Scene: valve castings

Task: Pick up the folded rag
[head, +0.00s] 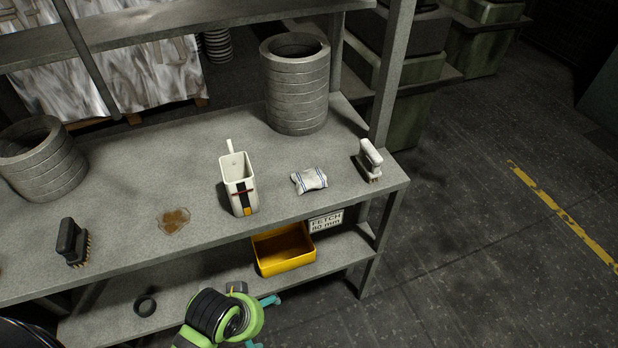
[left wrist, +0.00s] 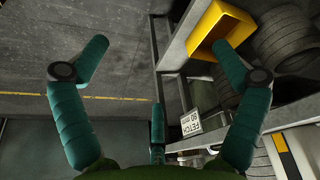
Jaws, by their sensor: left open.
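The folded rag (head: 310,180), white with blue stripes, lies on the grey bench top (head: 290,208) near its front edge, between a white container and a white-handled brush. My left gripper (head: 263,322) is low in front of the bench, nearer the camera than the rag and apart from it. Its teal fingers are spread and empty in the left wrist view (left wrist: 160,55). I cannot make out the rag in that view. My right gripper is not in view.
The white container (head: 239,185) and white-handled brush (head: 370,160) flank the rag. Stacked grey rings (head: 296,85) stand behind. A brown stain (head: 174,220) and dark brush (head: 73,242) are left. A yellow bin (head: 284,250) and label (head: 326,222) are below the front edge.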

